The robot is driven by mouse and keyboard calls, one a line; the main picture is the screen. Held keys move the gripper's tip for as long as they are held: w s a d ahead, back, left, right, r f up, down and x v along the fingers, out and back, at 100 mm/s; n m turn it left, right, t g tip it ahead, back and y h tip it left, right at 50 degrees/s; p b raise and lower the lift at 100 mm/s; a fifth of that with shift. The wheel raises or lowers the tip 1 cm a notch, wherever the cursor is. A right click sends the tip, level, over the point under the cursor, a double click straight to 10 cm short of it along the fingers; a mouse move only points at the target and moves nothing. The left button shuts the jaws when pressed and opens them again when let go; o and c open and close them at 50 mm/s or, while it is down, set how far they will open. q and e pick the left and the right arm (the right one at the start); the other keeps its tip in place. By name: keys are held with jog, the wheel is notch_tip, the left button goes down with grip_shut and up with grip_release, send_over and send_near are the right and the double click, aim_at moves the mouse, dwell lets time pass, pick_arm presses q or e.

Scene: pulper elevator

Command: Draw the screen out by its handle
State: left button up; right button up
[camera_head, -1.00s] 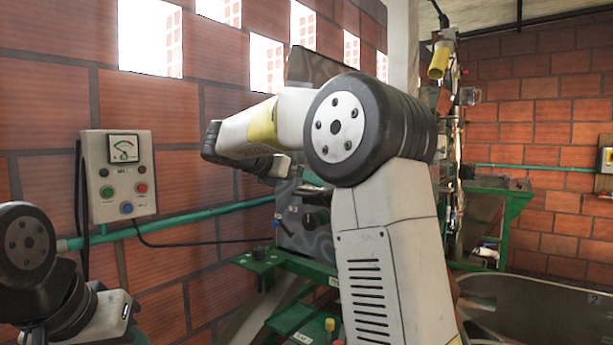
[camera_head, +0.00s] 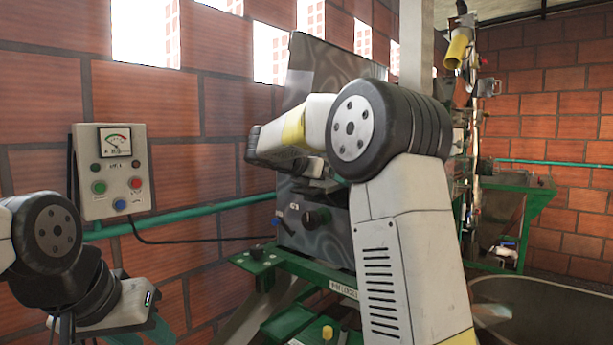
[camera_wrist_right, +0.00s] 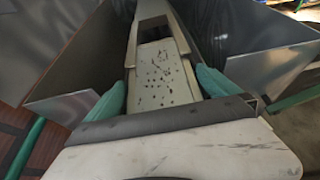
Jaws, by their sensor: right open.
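In the right wrist view, my right gripper (camera_wrist_right: 161,80) is open, with one teal finger on each side of a pale, dark-speckled strip (camera_wrist_right: 165,70). The strip runs away between sloping metal plates to a dark recess. I cannot tell whether this strip is the screen or part of its frame, and I make out no clear handle. In the head view, my right arm reaches left in front of the grey metal machine (camera_head: 300,222), and its gripper is largely hidden. My left arm is low at the left; its gripper is partly cut off by the lower edge.
A control box with a dial (camera_head: 111,172) hangs on the brick wall at left, above a teal pipe (camera_head: 185,216). A green frame (camera_head: 300,266) carries the machine. A large grey basin (camera_head: 540,300) stands at lower right. Metal plates (camera_wrist_right: 262,45) flank the right gripper closely.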

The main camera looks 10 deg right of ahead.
aim_at(311, 189)
jog(key=shift+w+d+f, duration=0.25)
jog(key=shift+w+d, duration=0.15)
jog(key=shift+d, duration=0.15)
jog(key=c, duration=1.6)
jog(key=shift+o, duration=0.2)
jog(key=shift+s+a, duration=1.25)
jog(key=shift+a, duration=0.35)
jog(key=shift+s+a, duration=1.2)
jog(key=shift+a, duration=0.35)
jog(key=shift+s+a, duration=1.25)
jog(key=shift+a, duration=0.35)
